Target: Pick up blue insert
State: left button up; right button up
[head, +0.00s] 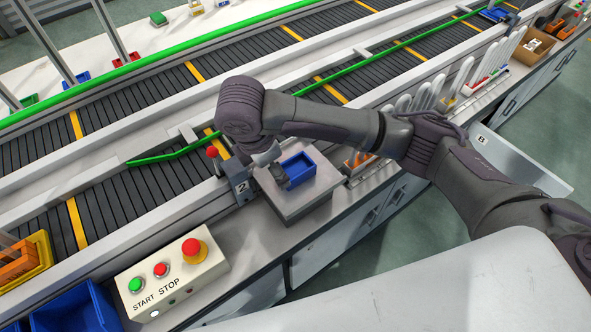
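The blue insert (301,165) is a small open rectangular tray on a raised grey block (318,193) beside the conveyor. My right arm comes in from the right and bends down over the block. My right gripper (283,183) points down at the insert's left side, touching or very close to it. The fingers are small and partly hidden by the arm, so I cannot tell whether they hold its edge. My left gripper is not in view.
A post marked 2 (240,186) with a red knob stands left of the block. A START/STOP button box (173,272) is on the counter. A blue bin (80,308) is at lower left. Conveyors with green rails (160,158) run behind. White upright parts (425,96) stand to the right.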

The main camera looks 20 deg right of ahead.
jog(key=h, duration=0.2)
send_near(306, 163)
jog(key=f, duration=0.1)
jog(key=d+f, duration=0.1)
jog(key=f, duration=0.1)
jog(key=shift+f+n, duration=0.15)
jog(key=shift+n, duration=0.15)
jog(key=shift+p+x, duration=0.95)
jog(key=shift+x, duration=1.9)
jog(key=shift+w, duration=0.15)
jog(key=c, duration=1.5)
